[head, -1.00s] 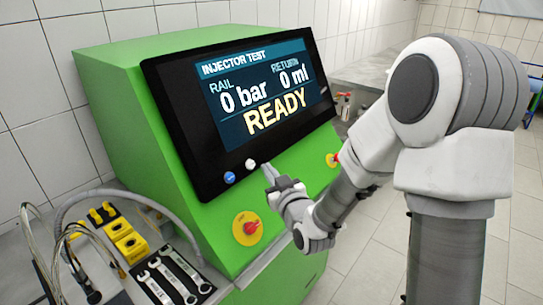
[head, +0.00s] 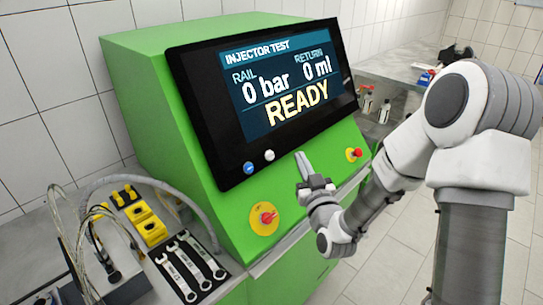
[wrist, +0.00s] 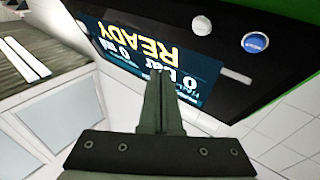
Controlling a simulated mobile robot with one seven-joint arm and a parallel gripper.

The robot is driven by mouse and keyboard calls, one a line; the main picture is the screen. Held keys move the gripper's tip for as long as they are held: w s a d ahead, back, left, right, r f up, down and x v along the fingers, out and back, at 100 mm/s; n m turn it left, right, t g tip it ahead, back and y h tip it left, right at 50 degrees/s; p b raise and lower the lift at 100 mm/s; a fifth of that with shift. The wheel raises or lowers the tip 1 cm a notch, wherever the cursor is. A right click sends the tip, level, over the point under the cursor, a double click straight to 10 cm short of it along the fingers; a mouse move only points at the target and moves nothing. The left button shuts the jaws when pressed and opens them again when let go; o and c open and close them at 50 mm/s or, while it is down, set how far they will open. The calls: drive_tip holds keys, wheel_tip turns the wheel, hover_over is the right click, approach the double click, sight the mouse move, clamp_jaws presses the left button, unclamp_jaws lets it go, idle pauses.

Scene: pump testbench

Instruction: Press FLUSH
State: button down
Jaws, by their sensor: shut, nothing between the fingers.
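The green injector test bench (head: 150,95) has a black panel whose screen (head: 285,85) reads READY, 0 bar and 0 ml. On the panel's lower edge are a blue button (head: 249,168) and a white button (head: 269,155). In the wrist view, the blue button (wrist: 255,43) bears small lettering that I cannot read surely, and the white button (wrist: 202,26) is beside it. My gripper (head: 302,157) is shut and empty, to the right of the white button and apart from both. In the wrist view, its fingertips (wrist: 163,74) overlap the screen picture.
A red emergency knob on a yellow plate (head: 263,219) sits below the buttons, and another red knob (head: 354,154) is to the right. Wrenches (head: 190,265), yellow fittings (head: 147,222) and hoses lie at left. Floor at right is clear.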

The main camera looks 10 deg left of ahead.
sight(270, 156)
drive_tip(key=w+a+f+b, duration=0.2)
drive_tip(key=w+a+f, duration=0.1)
drive_tip(key=w+a, duration=0.1)
drive_tip(key=shift+w+a+f, duration=0.15)
drive_tip(key=shift+a+f, duration=0.05)
drive_tip(key=shift+a, duration=0.6)
drive_tip(key=shift+f+b, duration=0.1)
drive_tip(key=shift+b, duration=0.3)
idle(1.2)
drive_tip(key=shift+w+a+f+b, duration=0.1)
drive_tip(key=shift+w+a+b, duration=0.2)
drive_tip(key=shift+b, duration=0.15)
drive_tip(key=shift+w+a+f+b, duration=0.2)
drive_tip(key=shift+a+b, duration=0.1)
drive_tip(key=shift+b, duration=0.25)
idle(0.6)
idle(0.4)
drive_tip(key=shift+s+d+r, duration=0.4)
drive_tip(key=shift+s+d, duration=0.1)
drive_tip(key=shift+d, duration=0.15)
